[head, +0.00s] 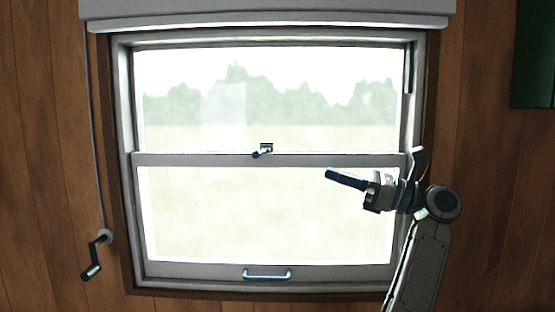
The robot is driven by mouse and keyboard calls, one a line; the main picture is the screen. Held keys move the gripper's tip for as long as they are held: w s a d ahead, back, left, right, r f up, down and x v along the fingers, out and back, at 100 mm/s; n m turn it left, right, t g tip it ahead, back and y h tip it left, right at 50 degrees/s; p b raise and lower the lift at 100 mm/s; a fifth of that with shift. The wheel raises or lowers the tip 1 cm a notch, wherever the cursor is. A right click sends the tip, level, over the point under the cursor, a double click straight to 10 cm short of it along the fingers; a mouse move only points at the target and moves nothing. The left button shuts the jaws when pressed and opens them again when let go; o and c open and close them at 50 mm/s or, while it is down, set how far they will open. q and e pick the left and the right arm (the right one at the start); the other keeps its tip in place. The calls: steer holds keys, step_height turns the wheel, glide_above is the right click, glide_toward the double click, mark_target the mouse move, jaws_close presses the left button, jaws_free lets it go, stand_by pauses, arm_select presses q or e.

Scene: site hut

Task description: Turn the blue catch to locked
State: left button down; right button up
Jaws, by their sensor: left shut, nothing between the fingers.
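The blue catch (262,152) is small and sits at the middle of the window's meeting rail. Its lever slants down to the left from a small mount; I cannot tell from its looks whether it is locked. My left gripper (328,173) is to the right of the catch and a little lower, in front of the lower pane. Its dark fingers are shut together, empty, and point left. It is apart from the catch in the picture. My right gripper is not in view.
The sash window has a lower sash (190,269) with a blue-grey pull handle (267,275). A crank (93,262) hangs at the left on a thin rod. A blind housing (260,14) spans the top. A green panel (535,55) is at upper right.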

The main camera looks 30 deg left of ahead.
arm_select(q)
steer(key=p, duration=0.6)
glide_toward(260, 156)
steer(key=shift+h, duration=0.3)
steer(key=x, duration=0.5)
steer(key=shift+w+a+r, duration=0.15)
steer(key=shift+a+r, duration=0.1)
steer(key=shift+r, duration=0.2)
steer(key=shift+a+p, duration=0.3)
steer(key=shift+a, duration=0.3)
